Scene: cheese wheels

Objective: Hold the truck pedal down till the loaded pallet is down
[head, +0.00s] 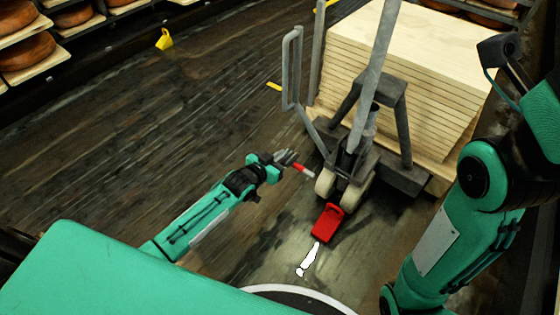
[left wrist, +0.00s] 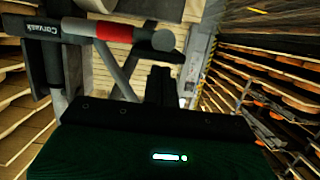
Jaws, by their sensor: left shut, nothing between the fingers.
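The pallet truck (head: 350,160) stands at the centre of the head view with its handle up. Its pallet carries a stack of pale wooden boards (head: 400,55); whether the pallet touches the floor is hidden. A red pedal-like plate (head: 327,222) is low at the truck's near end. A short grey lever with a red band (head: 304,171) points left from the truck; the left wrist view shows a lever with a red band and round end (left wrist: 115,31). My left gripper (head: 287,157) is shut and empty, close to this lever; contact cannot be told. My right gripper is out of view.
Racks with orange cheese wheels (head: 28,50) stand at the upper left. A yellow object (head: 164,40) is on the floor near them. A white mark or object (head: 308,260) lies in front of the red plate.

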